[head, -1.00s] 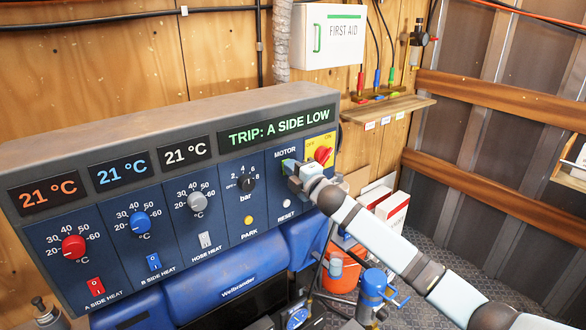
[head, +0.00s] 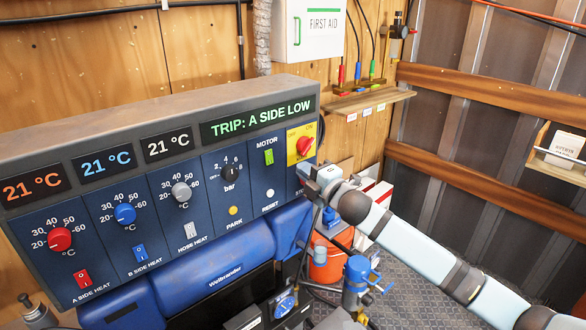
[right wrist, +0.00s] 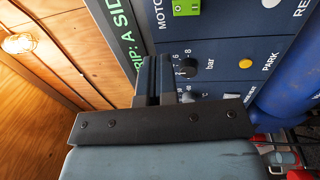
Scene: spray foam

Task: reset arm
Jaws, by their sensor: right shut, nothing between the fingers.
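My right gripper (head: 304,171) is shut and empty at the right end of the blue control panel (head: 130,225), below the red rotary switch (head: 306,145). It hides part of the panel's lower right corner. I cannot tell whether it touches the panel. Its shut fingers also show in the right wrist view (right wrist: 153,78), in front of the panel. My right arm (head: 415,242) reaches in from the lower right. The green MOTOR switch (head: 269,157) is in clear view left of the gripper. My left gripper is not in view.
The display (head: 258,120) reads "TRIP: A SIDE LOW". The white RESET button (head: 270,193) sits below the MOTOR switch. An orange bucket (head: 325,262) and blue pump (head: 357,280) stand below my arm. Open floor (head: 420,290) lies to the right.

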